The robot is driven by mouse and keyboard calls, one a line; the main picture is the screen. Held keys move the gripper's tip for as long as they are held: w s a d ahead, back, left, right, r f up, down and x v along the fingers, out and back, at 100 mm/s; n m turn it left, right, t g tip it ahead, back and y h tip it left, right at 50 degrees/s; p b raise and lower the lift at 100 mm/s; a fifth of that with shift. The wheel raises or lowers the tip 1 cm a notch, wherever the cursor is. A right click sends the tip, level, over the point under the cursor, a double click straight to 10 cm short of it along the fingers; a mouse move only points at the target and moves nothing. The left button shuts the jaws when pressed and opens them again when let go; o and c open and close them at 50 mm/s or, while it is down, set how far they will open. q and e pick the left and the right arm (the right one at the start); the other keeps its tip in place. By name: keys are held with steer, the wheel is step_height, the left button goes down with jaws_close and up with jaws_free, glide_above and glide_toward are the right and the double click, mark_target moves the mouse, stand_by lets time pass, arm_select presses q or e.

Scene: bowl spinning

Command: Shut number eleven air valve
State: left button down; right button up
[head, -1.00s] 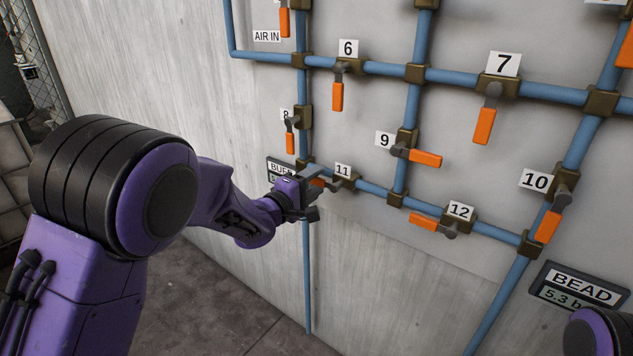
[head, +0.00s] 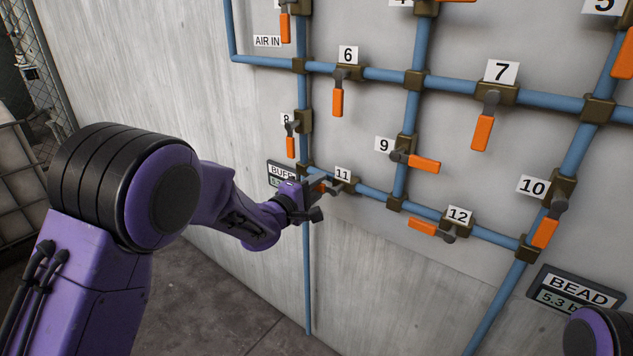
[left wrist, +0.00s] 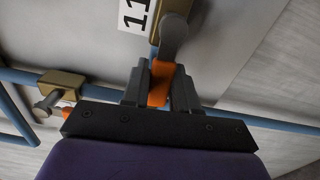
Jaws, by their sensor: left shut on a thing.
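Valve 11 (head: 345,186) sits on a blue pipe low on the wall panel, with its label 11 (head: 343,174) just above. Its orange handle (head: 321,188) points left, roughly along that pipe, and is mostly covered by my left gripper (head: 318,187). In the left wrist view the handle (left wrist: 160,84) lies between the two dark fingers of my left gripper (left wrist: 161,80), which is shut on it. The grey lever hub (left wrist: 174,30) shows beyond the fingers. My right gripper is out of view.
Valve 8 (head: 303,121) is above my gripper, valve 12 (head: 456,222) to the right, valve 9 (head: 406,148) up and right. A dark display box (head: 281,168) is close behind my gripper. Part of another purple arm link of mine shows at bottom right.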

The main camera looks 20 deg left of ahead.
arm_select(q)
steer(key=n+p, duration=0.1)
steer(key=p, duration=0.1)
steer(key=n+p, duration=0.2)
steer(key=shift+f, duration=0.4)
steer(key=shift+s+d+f+n+p, duration=0.15)
steer(key=shift+f+n+p, duration=0.4)
steer(key=shift+n, duration=0.55)
steer(key=shift+s+d+f+n+b, duration=0.25)
steer(key=shift+d+f+n+b, duration=0.4)
steer(key=shift+n, duration=1.35)
steer(key=shift+s+d+f+n+b, duration=0.3)
steer(key=shift+d+n+b, duration=0.4)
steer(key=shift+n, duration=1.3)
steer(key=shift+s+d+f+n+b, duration=0.2)
steer(key=shift+d+f+n+b, duration=0.5)
steer(key=shift+n, duration=1.3)
steer(key=shift+d+r, duration=0.2)
steer(key=shift+r, duration=0.1)
steer(key=c, duration=1)
jaws_free()
steer(key=shift+o, duration=0.2)
steer(key=shift+f, duration=0.1)
